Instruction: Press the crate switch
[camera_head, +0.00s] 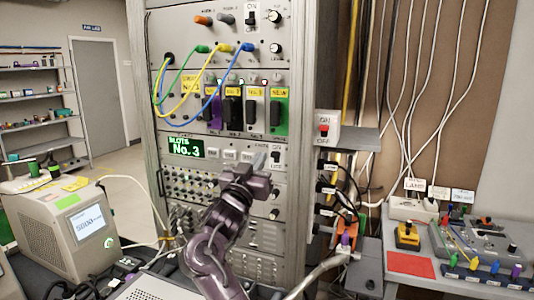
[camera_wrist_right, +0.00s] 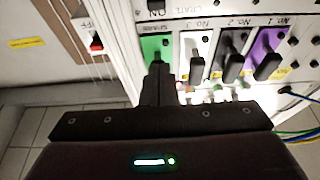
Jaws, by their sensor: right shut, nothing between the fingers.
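The crate switch (camera_head: 276,157) is a small white rocker panel on the rack front, right of the green "No.3" display (camera_head: 186,147). In the right wrist view, only part of its "ON" label plate (camera_wrist_right: 156,6) shows at the top edge; its lever is not visible there. My right gripper (camera_head: 260,161) is shut and empty, its tips just left of the switch in the head view. I cannot tell whether they touch it. The shut fingers (camera_wrist_right: 160,75) also show in the right wrist view, in front of the green module. My left gripper is not in view.
Above the switch sit the green module (camera_head: 279,110), white module (camera_head: 255,106) and other slot modules, with looped cables higher up. Right of the rack is a box with a red switch (camera_head: 324,129). A grey instrument (camera_head: 65,235) stands at left.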

